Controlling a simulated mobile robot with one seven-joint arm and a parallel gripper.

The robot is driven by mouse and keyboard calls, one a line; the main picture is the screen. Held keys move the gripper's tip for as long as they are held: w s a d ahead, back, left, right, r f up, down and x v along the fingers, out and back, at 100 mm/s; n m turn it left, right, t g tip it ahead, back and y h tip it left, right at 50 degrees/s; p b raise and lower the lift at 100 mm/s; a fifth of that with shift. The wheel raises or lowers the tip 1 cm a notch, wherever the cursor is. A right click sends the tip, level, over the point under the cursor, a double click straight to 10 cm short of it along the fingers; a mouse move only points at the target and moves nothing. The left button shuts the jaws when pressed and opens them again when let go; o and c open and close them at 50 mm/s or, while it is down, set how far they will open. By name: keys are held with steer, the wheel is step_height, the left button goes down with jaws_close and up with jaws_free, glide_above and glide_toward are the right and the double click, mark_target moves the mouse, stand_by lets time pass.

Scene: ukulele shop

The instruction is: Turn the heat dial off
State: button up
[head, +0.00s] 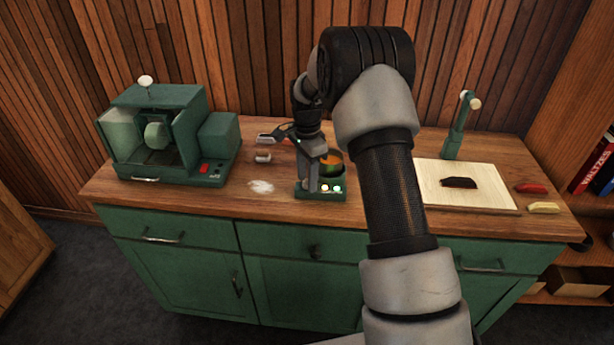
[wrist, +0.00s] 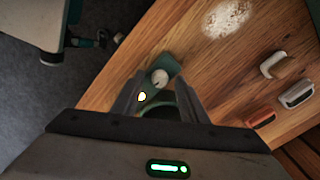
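The heat dial (wrist: 160,77) is a small round pale knob with a dark mark, on the green base (wrist: 177,66) of a small warmer. In the wrist view it shows between the fingertips of my gripper (wrist: 161,82), which are apart. I cannot tell whether they touch it. In the head view my gripper (head: 313,186) points down at the front left of the warmer (head: 301,195) and hides the dial. Two small lights glow on the warmer's front, and a pot with orange contents (head: 331,160) sits on it.
A green machine (head: 160,135) stands left on the wooden counter (head: 400,222). White powder (head: 261,187) and small blocks (head: 263,157) lie left of the warmer. A pale board (head: 460,196) with a dark piece, a green stand (head: 459,130) and red and yellow pieces are right.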

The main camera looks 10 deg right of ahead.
jaws_close()
steer(key=n, duration=0.4)
steer(key=shift+n+b, duration=0.4)
steer(key=n, duration=1.5)
steer(key=shift+r, duration=0.1)
stand_by(0.4)
